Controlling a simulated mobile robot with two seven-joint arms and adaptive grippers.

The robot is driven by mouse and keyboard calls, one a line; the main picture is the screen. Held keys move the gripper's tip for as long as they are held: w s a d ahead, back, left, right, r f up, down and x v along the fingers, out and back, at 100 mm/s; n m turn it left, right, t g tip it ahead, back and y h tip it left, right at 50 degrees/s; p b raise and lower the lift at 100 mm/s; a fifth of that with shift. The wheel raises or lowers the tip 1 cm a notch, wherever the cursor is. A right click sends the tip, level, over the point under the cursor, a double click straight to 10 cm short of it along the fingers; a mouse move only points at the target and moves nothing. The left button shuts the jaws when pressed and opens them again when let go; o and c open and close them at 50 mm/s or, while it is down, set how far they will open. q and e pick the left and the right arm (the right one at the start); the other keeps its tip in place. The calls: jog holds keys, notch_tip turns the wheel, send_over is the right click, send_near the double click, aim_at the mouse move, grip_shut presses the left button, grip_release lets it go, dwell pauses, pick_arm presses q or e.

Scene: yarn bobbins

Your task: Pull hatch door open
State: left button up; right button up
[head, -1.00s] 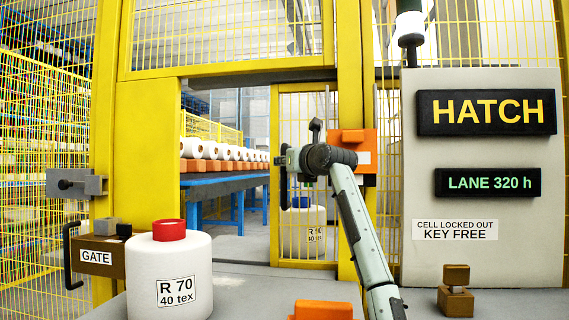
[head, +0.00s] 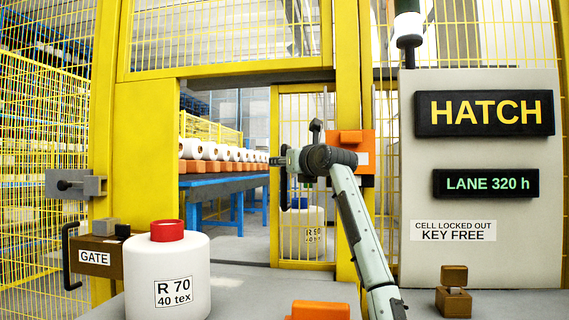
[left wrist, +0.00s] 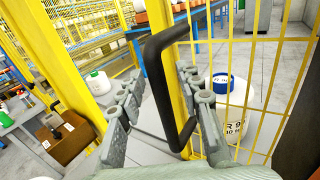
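The hatch door (head: 301,250) is a yellow-framed mesh panel at the right of the hatch opening, with a clear gap to its left. Its black bar handle (head: 284,188) stands upright on the door's left edge. It shows large in the left wrist view (left wrist: 157,75). My left gripper (head: 277,160) is at the upper part of the handle. In the left wrist view its fingers (left wrist: 160,95) are spread, one on each side of the handle bar, with space to the left finger. My right gripper is in neither view.
Yellow posts (head: 352,60) frame the opening. Beyond stands a blue conveyor (head: 215,187) with white bobbins. A bobbin with a red cap (head: 167,275) and a brown gate box (head: 97,255) stand at the front left. The hatch sign panel (head: 480,255) stands right of my arm.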

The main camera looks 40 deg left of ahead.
pick_arm(q)
jog(key=v, duration=1.2)
